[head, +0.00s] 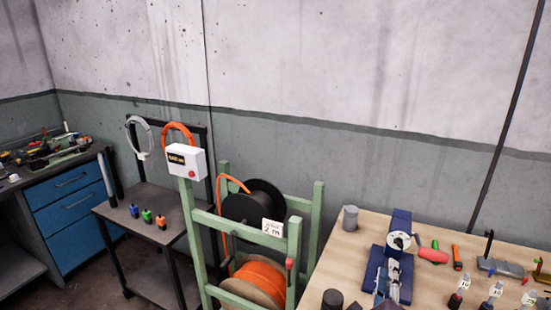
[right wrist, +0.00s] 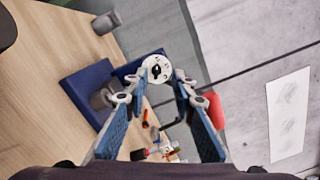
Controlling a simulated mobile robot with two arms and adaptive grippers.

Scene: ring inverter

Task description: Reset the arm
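My right gripper (head: 393,266) is over the wooden workbench (head: 335,262) at the lower right of the head view, by a dark blue device (head: 401,219) with a round white disc (head: 399,240). In the right wrist view the gripper (right wrist: 158,84) has its two blue-padded fingers spread apart. The white disc (right wrist: 157,68) appears near the fingertips, with the blue device (right wrist: 88,88) behind. I cannot tell whether the fingers touch the disc. My left gripper is not in view.
A grey cup (head: 350,218), a red-handled tool (head: 432,255) and several small labelled items stand on the bench. A green rack (head: 319,215) with cable spools is left of it. A dark side table (head: 150,215) and blue drawers (head: 72,208) lie further left.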

